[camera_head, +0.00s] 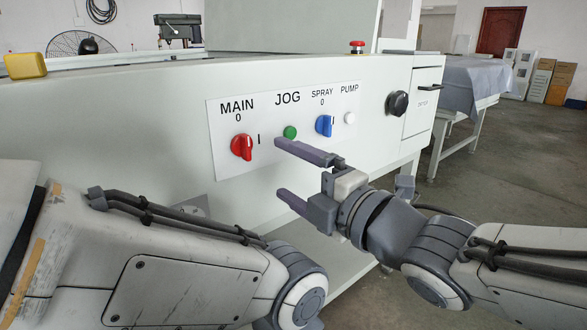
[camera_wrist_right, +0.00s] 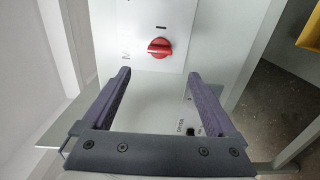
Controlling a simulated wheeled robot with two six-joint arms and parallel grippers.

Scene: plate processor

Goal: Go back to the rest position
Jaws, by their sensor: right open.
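The white plate processor carries a control panel (camera_head: 218,140) in the head view. On it are a red MAIN knob (camera_head: 242,147), a green JOG button (camera_head: 290,132), a blue SPRAY knob (camera_head: 324,125) and a white PUMP button (camera_head: 349,118). My right gripper (camera_head: 284,170) is open and empty in front of the panel. Its fingers point left, below the JOG and SPRAY controls. In the right wrist view a red knob (camera_wrist_right: 159,47) shows beyond the open right gripper (camera_wrist_right: 160,75), apart from its fingertips. My left arm enters from the left; its gripper is not seen.
A black knob (camera_head: 397,103) is right of the panel, and a red emergency button (camera_head: 357,47) is on top. A yellow object (camera_head: 25,65) sits at the upper left. A cloth-covered table (camera_head: 475,85) stands at the right, with bare floor (camera_head: 520,160) before it.

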